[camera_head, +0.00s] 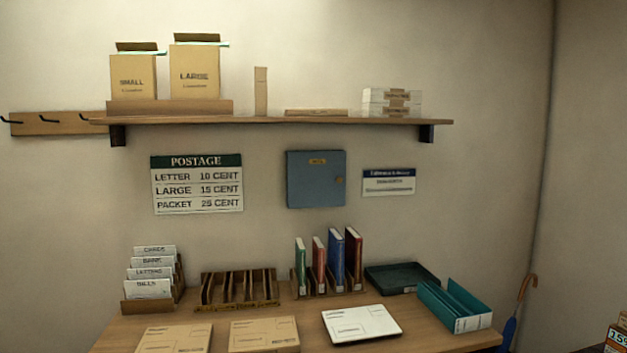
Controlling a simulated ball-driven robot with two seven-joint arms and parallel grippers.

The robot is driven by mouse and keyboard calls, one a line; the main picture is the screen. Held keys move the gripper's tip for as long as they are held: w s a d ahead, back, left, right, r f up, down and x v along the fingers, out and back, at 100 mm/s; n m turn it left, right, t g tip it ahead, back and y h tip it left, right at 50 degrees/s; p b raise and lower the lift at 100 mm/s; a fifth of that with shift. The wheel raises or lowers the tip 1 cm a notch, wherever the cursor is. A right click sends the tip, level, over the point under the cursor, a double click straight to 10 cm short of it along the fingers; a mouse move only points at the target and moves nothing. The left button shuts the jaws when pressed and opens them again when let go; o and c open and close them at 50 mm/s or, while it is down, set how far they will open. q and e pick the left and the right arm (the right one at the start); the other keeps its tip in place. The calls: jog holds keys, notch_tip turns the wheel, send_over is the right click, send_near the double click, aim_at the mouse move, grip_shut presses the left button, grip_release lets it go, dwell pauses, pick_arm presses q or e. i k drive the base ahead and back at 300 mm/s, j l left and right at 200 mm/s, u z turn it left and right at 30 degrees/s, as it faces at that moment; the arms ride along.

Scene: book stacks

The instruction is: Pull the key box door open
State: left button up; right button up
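The key box (316,190) is a blue-grey metal box on the wall, in the middle of the head view. Its door looks shut and fills the front. A small brass-coloured label (317,162) sits near the top of the door. A small brass knob or lock (339,180) is at the door's right edge. Neither of my grippers shows in the head view.
A wooden shelf (270,121) with boxes runs above the key box. Below, a desk (210,324) holds upright books (336,256), a dark tray (400,278), a teal file holder (455,305) and parcels. Bare wall separates the key box from the books.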

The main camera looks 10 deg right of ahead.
aim_at(316, 178)
jog(key=i+l, duration=0.25)
jog(key=l, duration=0.2)
jog(key=i+l+z, duration=0.15)
jog(key=l, duration=0.3)
jog(key=i+l, duration=0.35)
jog(key=l+z, duration=0.05)
jog(key=l, duration=0.05)
